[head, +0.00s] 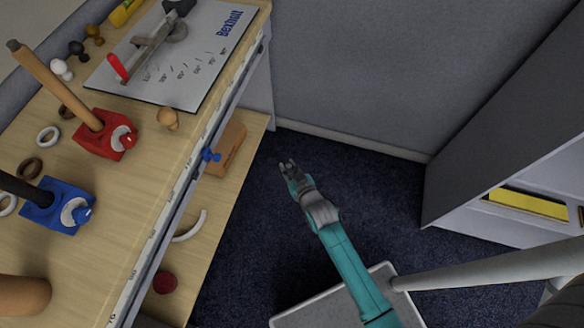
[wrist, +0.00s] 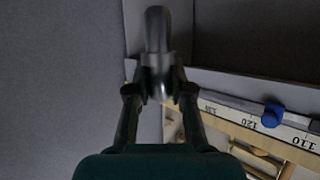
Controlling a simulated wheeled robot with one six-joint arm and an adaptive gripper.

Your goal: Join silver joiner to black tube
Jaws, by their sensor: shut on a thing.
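The silver joiner (wrist: 157,35) is a grey, rounded piece between the fingertips of my gripper (wrist: 160,90), which is shut on it. In the head view my gripper (head: 290,170) is over the dark floor, to the right of the table edge and apart from the table; the joiner is too small there to make out clearly. The black tube (head: 18,186) lies tilted in a blue clamp (head: 65,207) on the table at the left, its far end cut off by the picture edge. The gripper and the tube are well apart.
A red clamp (head: 103,135) holds a wooden tube (head: 55,83). Loose knobs, rings and a wooden knob (head: 168,118) lie on the table. A ruler rail with a blue stop (head: 210,155) runs along the table edge. A grey shelf unit (head: 470,190) stands right; the floor between is open.

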